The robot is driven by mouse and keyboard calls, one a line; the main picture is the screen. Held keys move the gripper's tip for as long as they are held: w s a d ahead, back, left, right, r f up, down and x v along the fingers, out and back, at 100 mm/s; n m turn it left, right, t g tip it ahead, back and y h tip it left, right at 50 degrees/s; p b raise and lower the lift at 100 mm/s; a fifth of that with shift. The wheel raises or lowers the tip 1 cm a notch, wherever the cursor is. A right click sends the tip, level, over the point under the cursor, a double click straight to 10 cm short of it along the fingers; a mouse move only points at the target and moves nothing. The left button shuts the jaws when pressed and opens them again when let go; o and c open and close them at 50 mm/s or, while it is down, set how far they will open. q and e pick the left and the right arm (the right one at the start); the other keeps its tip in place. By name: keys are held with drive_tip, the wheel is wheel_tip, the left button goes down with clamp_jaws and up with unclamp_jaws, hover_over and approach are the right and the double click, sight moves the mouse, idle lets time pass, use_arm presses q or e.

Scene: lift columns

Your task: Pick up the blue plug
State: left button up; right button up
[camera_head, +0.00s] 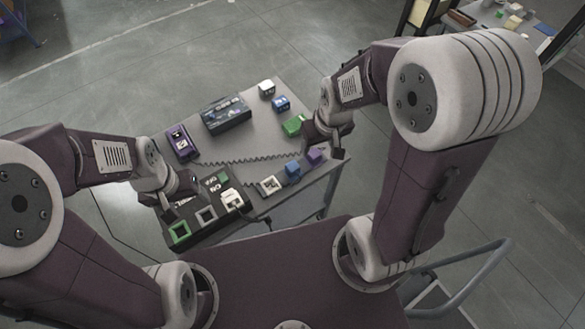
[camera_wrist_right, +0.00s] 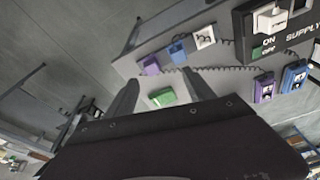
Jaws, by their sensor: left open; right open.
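A small blue block (camera_head: 292,170), which looks like the blue plug, sits near the table's front right edge, between a purple block (camera_head: 314,156) and a white square piece (camera_head: 268,185). It also shows in the right wrist view (camera_wrist_right: 177,53), just beyond the fingertips. A second blue block (camera_head: 281,103) with a white mark lies farther back. My right gripper (camera_head: 324,150) is open and empty, over the table's right side, close to the purple block. Its two fingers (camera_wrist_right: 160,80) are apart in the wrist view. My left gripper (camera_head: 175,198) is open, above the supply box.
A green block (camera_head: 293,125) lies beside the right gripper, and a white block (camera_head: 267,88) stands at the back. A dark box (camera_head: 226,115) and a purple unit (camera_head: 182,143) stand at the back left. The supply box (camera_wrist_right: 282,22) is in front. A coiled cable (camera_head: 245,160) crosses the table.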

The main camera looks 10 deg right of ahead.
drive_tip(key=w+a+n+p, duration=0.1)
drive_tip(key=w, duration=0.4)
drive_tip(key=n+g+p, duration=0.2)
drive_tip(key=g+p, duration=0.1)
drive_tip(key=p, duration=0.3)
hover_over(293, 166)
drive_tip(key=w, duration=0.1)
wheel_tip(293, 166, down, 11)
drive_tip(key=shift+d+r, duration=0.1)
drive_tip(key=shift+d, duration=0.05)
drive_tip(key=shift+f, duration=0.3)
wheel_tip(293, 166, down, 4)
drive_tip(key=shift+r+p, duration=0.25)
drive_tip(key=shift+p, duration=0.15)
drive_tip(key=shift+s+f+p, duration=0.15)
drive_tip(key=shift+f+p, duration=0.1)
drive_tip(key=shift+p, duration=0.1)
drive_tip(key=f, duration=0.2)
drive_tip(key=f+p, duration=0.1)
drive_tip(key=f, duration=0.1)
drive_tip(key=shift+s+a, duration=0.2)
drive_tip(key=shift+s, duration=0.2)
drive_tip(key=shift+w+f, duration=0.1)
drive_tip(key=shift+f, duration=0.2)
clamp_jaws()
